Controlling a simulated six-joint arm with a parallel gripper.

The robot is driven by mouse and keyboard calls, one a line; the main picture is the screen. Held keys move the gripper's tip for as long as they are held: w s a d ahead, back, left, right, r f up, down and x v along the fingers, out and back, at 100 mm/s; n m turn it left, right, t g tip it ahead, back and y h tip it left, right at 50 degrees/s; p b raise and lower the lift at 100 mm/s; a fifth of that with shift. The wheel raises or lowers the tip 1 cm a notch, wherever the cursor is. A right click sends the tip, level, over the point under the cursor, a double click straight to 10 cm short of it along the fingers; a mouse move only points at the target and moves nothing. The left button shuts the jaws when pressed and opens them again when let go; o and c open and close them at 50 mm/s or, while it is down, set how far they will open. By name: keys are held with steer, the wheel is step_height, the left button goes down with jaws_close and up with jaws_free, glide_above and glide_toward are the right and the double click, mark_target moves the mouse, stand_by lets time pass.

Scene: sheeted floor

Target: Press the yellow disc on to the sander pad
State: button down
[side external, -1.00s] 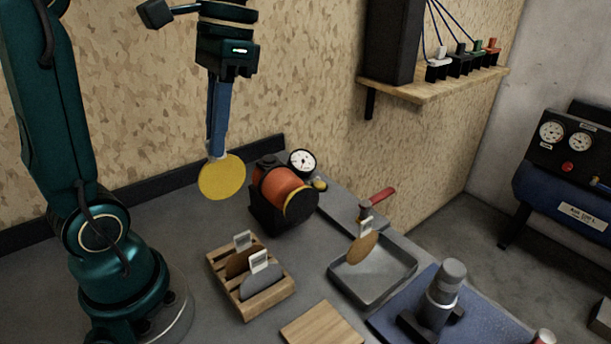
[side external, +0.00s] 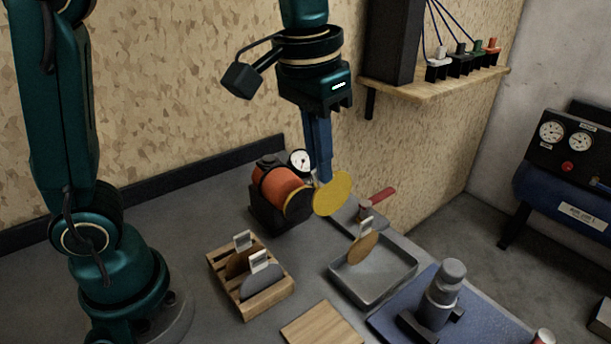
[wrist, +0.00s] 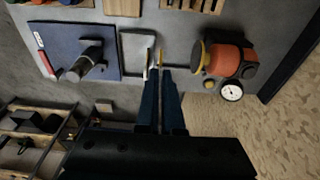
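My gripper (side external: 321,176) points down, its blue fingers shut on the yellow disc (side external: 333,193). The disc hangs upright at the fingertips. In the wrist view, my gripper (wrist: 160,75) holds the disc, which shows nearly edge-on (wrist: 161,57). The orange sander (side external: 277,185) stands on the bench by the wall. Its round, dark pad (side external: 299,204) with a yellowish rim faces right. In the side view the disc overlaps the pad's right edge. In the wrist view, a gap separates the disc from the pad (wrist: 197,60), with the sander (wrist: 228,61) to the right.
A dial gauge (side external: 300,160) stands behind the sander. A wooden rack (side external: 251,294) holds a brown and a grey disc. A metal tray (side external: 398,284) with a tan disc and a red-handled tool (side external: 377,199) lie to the right. A wooden board (side external: 322,327) lies in front.

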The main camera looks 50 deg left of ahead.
mark_target(317, 208)
steer(key=shift+t, duration=0.5)
steer(key=x, duration=0.2)
steer(key=s+x, duration=0.1)
steer(key=x, duration=0.4)
steer(key=shift+s+f, duration=0.3)
steer(key=shift+f, duration=0.3)
steer(key=shift+a, duration=0.1)
steer(key=shift+a, duration=2.85)
steer(key=shift+a, duration=0.8)
steer(key=c, duration=1)
jaws_free()
steer(key=shift+r, duration=0.1)
